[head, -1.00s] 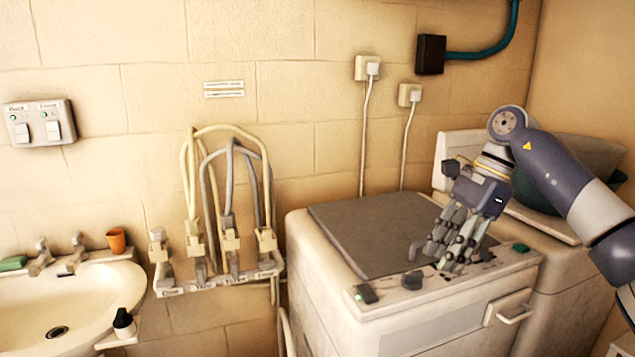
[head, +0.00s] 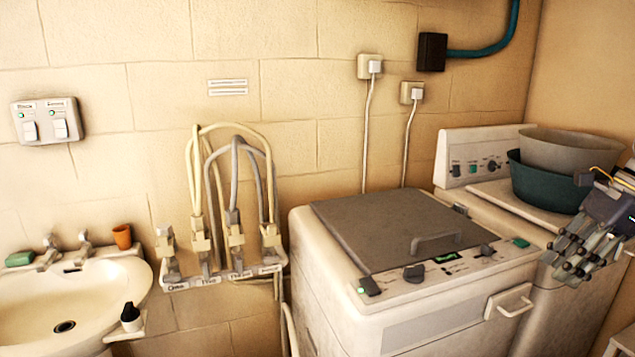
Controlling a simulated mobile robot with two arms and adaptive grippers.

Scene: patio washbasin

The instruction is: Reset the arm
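My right gripper (head: 570,262) is at the right edge of the head view, in front of the second machine and below the bowls. Its dark jointed fingers point down and to the left, and I see nothing held in them. The fingers overlap in the view, so their opening is unclear. Most of my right arm is out of the picture. My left gripper is not in view.
A top-lid washing machine (head: 400,313) stands left of my gripper, its grey lid (head: 375,225) down. A green bowl (head: 545,185) and a grey bowl (head: 570,150) sit on the second machine (head: 500,205). The washbasin (head: 95,290) and hose taps (head: 222,262) are to the left.

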